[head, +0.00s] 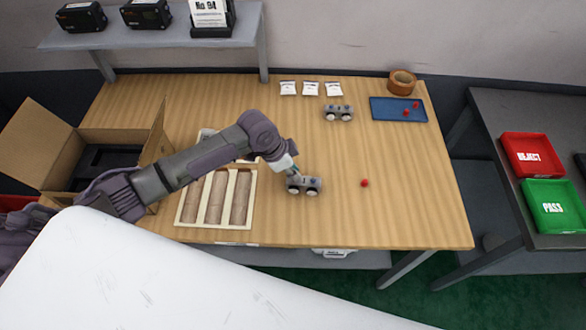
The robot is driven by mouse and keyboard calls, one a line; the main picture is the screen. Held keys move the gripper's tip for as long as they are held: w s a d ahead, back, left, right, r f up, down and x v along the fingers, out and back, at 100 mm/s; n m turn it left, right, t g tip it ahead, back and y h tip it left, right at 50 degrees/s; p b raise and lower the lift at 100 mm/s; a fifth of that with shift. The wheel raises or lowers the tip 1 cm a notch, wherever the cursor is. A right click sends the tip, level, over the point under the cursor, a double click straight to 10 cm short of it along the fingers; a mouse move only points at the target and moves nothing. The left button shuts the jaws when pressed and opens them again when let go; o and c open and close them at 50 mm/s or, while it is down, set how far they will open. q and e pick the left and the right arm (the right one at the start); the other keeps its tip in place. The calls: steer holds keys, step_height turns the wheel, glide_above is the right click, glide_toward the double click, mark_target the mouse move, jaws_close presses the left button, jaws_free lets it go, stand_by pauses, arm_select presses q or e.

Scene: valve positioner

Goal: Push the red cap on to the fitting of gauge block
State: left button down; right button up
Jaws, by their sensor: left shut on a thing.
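A dark grey gauge block (312,186) with two round silver gauges on its front lies on the table, right of the wooden tray. My left gripper (292,175) reaches down from the upper left and is shut at the left end of this block. Its fingertips are small, and the contact is partly hidden. A red cap (365,183) lies loose on the table to the right of the block, apart from it. A second, similar gauge block (338,112) stands farther back. More red caps (406,112) lie on the blue tray (385,115). My right gripper is not in view.
A wooden tray (178,222) with brown cylinders and an open cardboard box (30,135) are at the left. White packets (310,88) and a tape roll (401,82) lie at the back. Red and green bins (533,155) are on the right table. The table's right front is clear.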

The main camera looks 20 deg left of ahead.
arm_select(q)
steer(key=shift+f, duration=0.55)
steer(key=c, duration=1.1)
jaws_free()
steer(key=shift+o, duration=0.2)
steer(key=shift+r, duration=0.15)
